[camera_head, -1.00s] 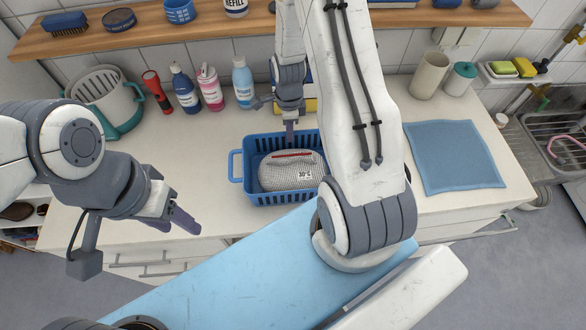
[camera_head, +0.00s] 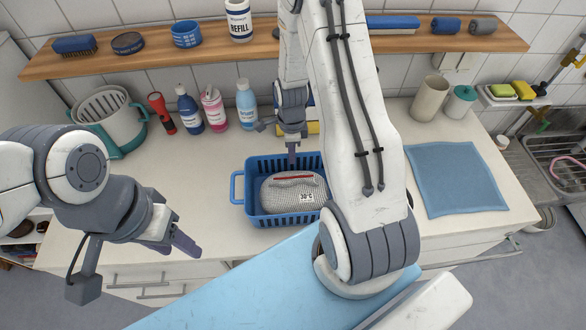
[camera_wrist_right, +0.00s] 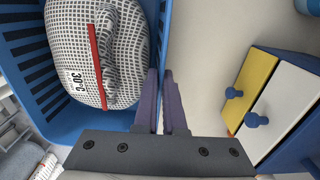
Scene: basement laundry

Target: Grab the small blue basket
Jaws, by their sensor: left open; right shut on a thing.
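The small blue basket (camera_head: 240,188) stands on the white counter, with a grey mesh laundry bag (camera_head: 293,195) marked 30°C inside it. My right gripper (camera_head: 292,158) reaches down to the basket's far rim. In the right wrist view my right fingers (camera_wrist_right: 161,100) are shut on the basket's wall (camera_wrist_right: 148,40), one on each side. My right arm hides the basket's right end in the head view. My left gripper (camera_head: 184,244) is open and empty, in front of the counter's edge, left of and below the basket in the picture.
A white and teal tub (camera_head: 125,130), a red torch (camera_head: 161,113) and several bottles (camera_head: 214,108) stand along the back left. A blue cloth (camera_head: 455,178) lies at the right. Small drawers (camera_wrist_right: 280,105) stand behind the basket. A wooden shelf (camera_head: 330,42) runs above.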

